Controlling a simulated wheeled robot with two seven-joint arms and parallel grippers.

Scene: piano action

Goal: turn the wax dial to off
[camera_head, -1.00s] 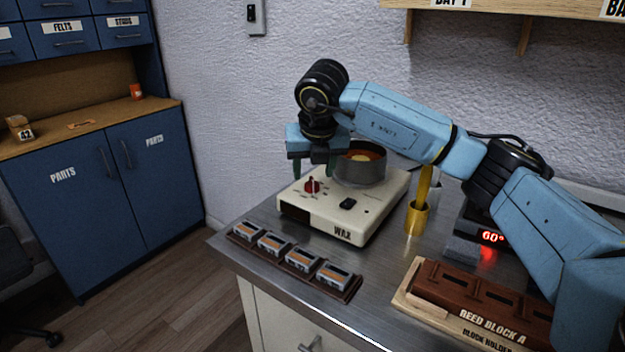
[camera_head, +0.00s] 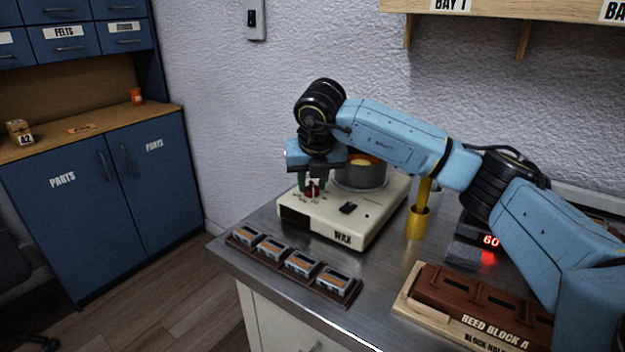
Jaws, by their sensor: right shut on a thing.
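The wax unit (camera_head: 326,231) is a cream box labelled WAX on the metal bench, with a round metal pot (camera_head: 362,175) of orange wax on its back part. The red wax dial (camera_head: 312,192) is on its top at the left. My right gripper (camera_head: 313,187) points down over the dial, with its dark green fingers shut on it, one on each side. The fingers partly cover the dial, so I cannot read its setting. A black switch (camera_head: 348,208) is right of the dial. My left gripper is not in view.
A brown rack (camera_head: 240,243) of several small blocks lies along the bench's front left edge. A brass cup (camera_head: 417,222) stands right of the wax unit. A display reading 60 (camera_head: 491,241) and the reed block A holder (camera_head: 470,305) are further right.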

